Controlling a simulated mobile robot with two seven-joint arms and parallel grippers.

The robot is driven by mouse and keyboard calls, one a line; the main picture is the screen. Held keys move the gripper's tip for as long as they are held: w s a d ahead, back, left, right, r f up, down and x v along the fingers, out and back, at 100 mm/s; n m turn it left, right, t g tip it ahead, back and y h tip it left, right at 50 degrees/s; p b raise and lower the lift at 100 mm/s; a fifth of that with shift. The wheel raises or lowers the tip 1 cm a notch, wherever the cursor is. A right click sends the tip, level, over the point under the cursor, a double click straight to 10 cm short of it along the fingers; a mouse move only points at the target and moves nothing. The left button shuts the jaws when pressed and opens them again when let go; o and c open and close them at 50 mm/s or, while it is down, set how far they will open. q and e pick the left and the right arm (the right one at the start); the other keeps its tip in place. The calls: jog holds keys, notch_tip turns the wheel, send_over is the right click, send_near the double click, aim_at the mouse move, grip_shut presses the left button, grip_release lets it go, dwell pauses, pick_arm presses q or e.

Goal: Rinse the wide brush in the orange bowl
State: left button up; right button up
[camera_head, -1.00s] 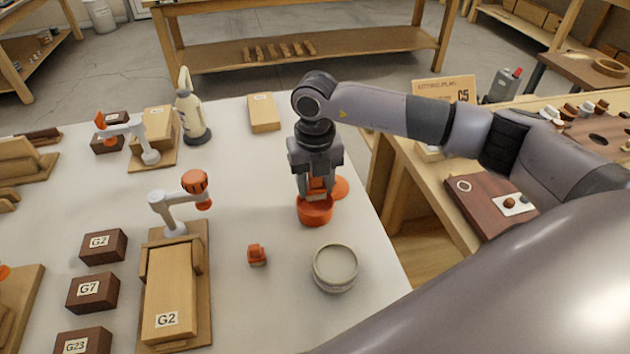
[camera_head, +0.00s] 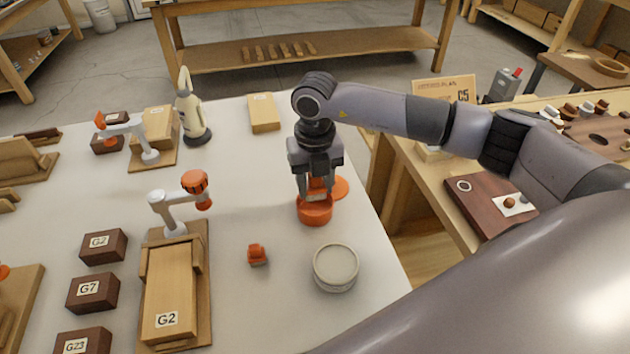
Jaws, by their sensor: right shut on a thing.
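The orange bowl (camera_head: 314,214) stands on the white table near its right edge. My right gripper (camera_head: 314,192) points straight down just above and into the bowl's opening. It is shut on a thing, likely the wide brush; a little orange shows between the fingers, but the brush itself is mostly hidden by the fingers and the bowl. An orange disc (camera_head: 341,187) lies right behind the bowl. My left gripper does not show.
A pale round container (camera_head: 335,268) stands in front of the bowl, and a small orange object (camera_head: 257,254) lies to its left. Table between is clear.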

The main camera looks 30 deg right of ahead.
dwell(0.5)
jog(key=shift+r+p, duration=1.4)
jog(key=shift+r, duration=0.65)
